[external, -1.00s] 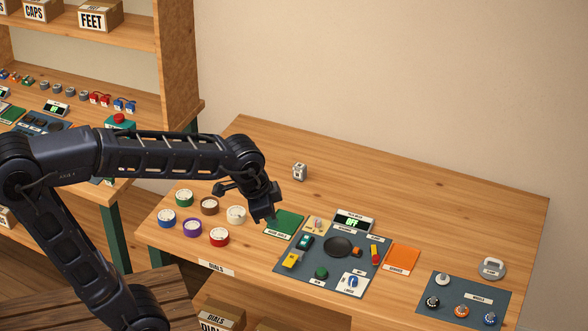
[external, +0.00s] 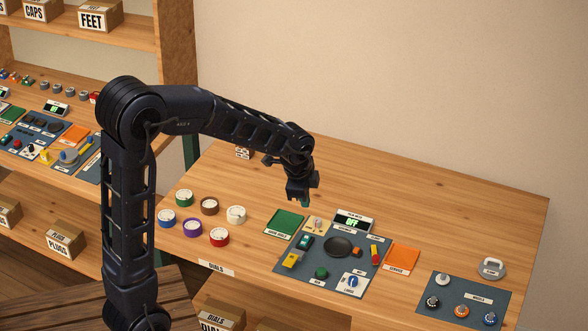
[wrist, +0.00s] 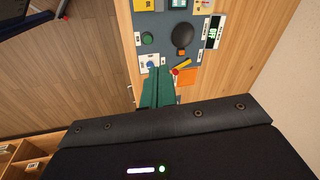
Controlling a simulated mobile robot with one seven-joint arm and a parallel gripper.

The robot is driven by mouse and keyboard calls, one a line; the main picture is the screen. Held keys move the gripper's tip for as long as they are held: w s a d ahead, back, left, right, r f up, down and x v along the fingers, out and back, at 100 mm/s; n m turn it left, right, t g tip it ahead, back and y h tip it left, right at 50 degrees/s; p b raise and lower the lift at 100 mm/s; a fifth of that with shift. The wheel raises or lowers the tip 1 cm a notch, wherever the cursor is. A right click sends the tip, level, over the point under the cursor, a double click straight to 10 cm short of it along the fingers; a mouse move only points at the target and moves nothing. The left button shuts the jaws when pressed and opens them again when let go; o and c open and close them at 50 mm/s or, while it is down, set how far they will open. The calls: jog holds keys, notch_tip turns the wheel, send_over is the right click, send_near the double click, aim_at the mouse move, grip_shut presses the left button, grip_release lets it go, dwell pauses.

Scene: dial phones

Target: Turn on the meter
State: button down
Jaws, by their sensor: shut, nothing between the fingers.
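The meter (external: 352,221) is a small display box with green lettering that seems to read OFF, at the back edge of the grey panel (external: 284,268). It also shows in the wrist view (wrist: 213,32). A blue switch or knob (external: 352,281) sits on a white plate at the panel's front right, also in the wrist view (wrist: 152,65). My gripper (external: 304,203) is shut and empty, in the air behind and left of the meter in the external view. Its teal fingers (wrist: 158,88) point towards the panel in the wrist view.
The panel also carries a black round pad (external: 338,246), a green button (external: 321,272) and small coloured parts. A green square (external: 285,223) and an orange square (external: 403,257) flank it. Several coloured dials (external: 219,236) stand left; a module board (external: 445,309) lies right.

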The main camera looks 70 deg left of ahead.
aim_at(304, 242)
jog(key=w+a+f+m, duration=0.2)
jog(key=w+a+f, duration=0.2)
jog(key=a+f, duration=0.6)
jog(key=shift+a+f+g, duration=0.4)
jog(key=shift+f, duration=0.05)
jog(key=f, duration=0.4)
jog(key=w+a+f, duration=0.1)
jog(key=f, duration=0.4)
jog(key=a+f, duration=0.1)
jog(key=f, duration=0.3)
jog(key=shift+w+f, duration=0.35)
jog(key=shift+w+f, duration=0.1)
jog(key=shift+f, duration=0.15)
jog(key=shift+d, duration=0.1)
jog(key=shift+s+d+g+h, duration=0.3)
jog(key=shift+s+d, duration=0.25)
jog(key=shift+s, duration=0.15)
